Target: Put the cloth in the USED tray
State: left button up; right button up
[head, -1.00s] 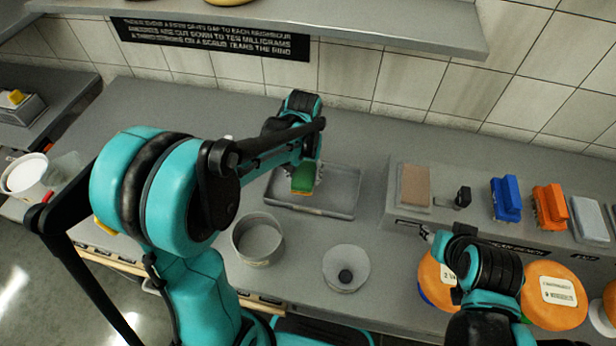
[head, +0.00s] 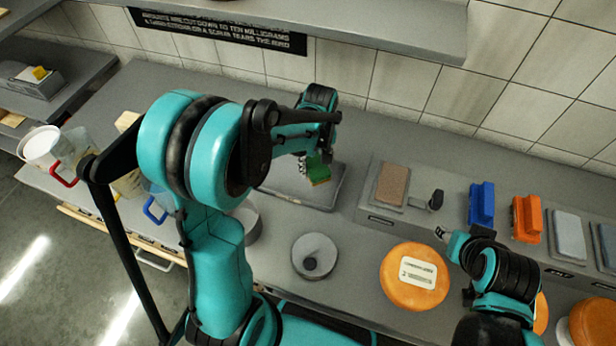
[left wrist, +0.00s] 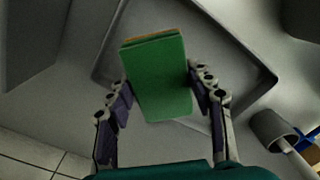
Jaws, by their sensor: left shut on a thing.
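My left gripper (head: 314,164) is shut on a green block with an orange-brown edge (head: 319,172), which looks like a sponge or folded cloth. The left wrist view shows the green block (left wrist: 160,85) tilted between the two fingers of my left gripper (left wrist: 160,92). A shallow grey tray (head: 298,190) lies under it on the counter, partly hidden by my arm. The block appears above the tray; I cannot tell whether they touch. No USED label is readable. My right gripper (head: 444,234) is near an orange cheese wheel (head: 415,278); its jaws are too small to judge.
A rack to the right holds a tan pad (head: 392,185), a blue brush (head: 481,204), an orange brush (head: 527,218) and a grey pad (head: 567,234). A shelf (head: 330,20) overhangs the back.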

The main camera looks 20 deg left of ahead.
aim_at(307, 181)
pick_arm(q)
jog(key=shift+s+a+f, duration=0.2)
jog(key=shift+a+f, duration=0.25)
jog(key=shift+a, duration=0.15)
jog(key=shift+s+a+f, duration=0.15)
jog(key=shift+a+f, duration=0.25)
jog(key=shift+a, duration=0.15)
notch_tip(307, 181, down, 4)
jog(key=shift+d+r+b, duration=0.1)
jog(key=shift+r+b, duration=0.15)
jog(key=shift+b, duration=0.6)
jog(key=shift+f, duration=0.15)
jog(key=shift+f, duration=0.15)
jog(key=o, duration=1.1)
